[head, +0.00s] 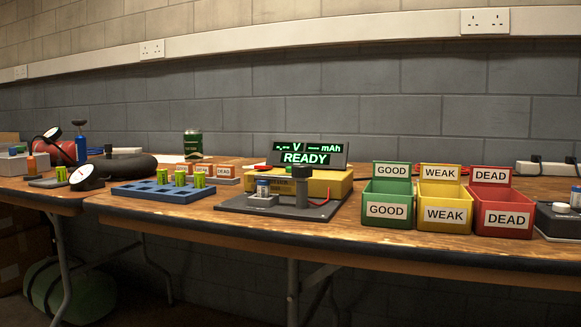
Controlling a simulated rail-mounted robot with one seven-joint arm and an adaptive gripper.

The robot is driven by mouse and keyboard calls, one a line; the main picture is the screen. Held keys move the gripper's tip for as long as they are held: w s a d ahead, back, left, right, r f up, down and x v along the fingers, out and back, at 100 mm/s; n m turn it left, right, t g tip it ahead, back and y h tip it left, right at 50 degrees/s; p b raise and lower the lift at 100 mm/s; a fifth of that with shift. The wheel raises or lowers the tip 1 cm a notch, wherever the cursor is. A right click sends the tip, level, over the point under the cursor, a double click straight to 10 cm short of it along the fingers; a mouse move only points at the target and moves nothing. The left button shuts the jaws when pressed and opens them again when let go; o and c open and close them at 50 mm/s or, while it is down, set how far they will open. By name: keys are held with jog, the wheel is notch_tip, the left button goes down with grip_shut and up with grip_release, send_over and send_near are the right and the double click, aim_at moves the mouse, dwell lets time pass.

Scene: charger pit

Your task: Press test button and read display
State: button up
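The tester's display (306,158) is lit green and reads "READY", with dashes beside "V" and "mAh" above it. It stands behind a yellow tester body (325,183). In front is a dark base plate (285,211) with a light grey holder (262,200); a small blue and white cell (263,187) appears to stand in it. A dark post with a wide round cap (302,173) rises from the plate beside the holder. I cannot tell for sure which part is the test button. My gripper is not in view.
Green GOOD (388,193), yellow WEAK (446,197) and red DEAD (504,202) bins stand right of the tester. A blue tray (150,193) with several yellow-green cells lies left. A dark device (560,222) sits far right. Bare wood lies along the front edge.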

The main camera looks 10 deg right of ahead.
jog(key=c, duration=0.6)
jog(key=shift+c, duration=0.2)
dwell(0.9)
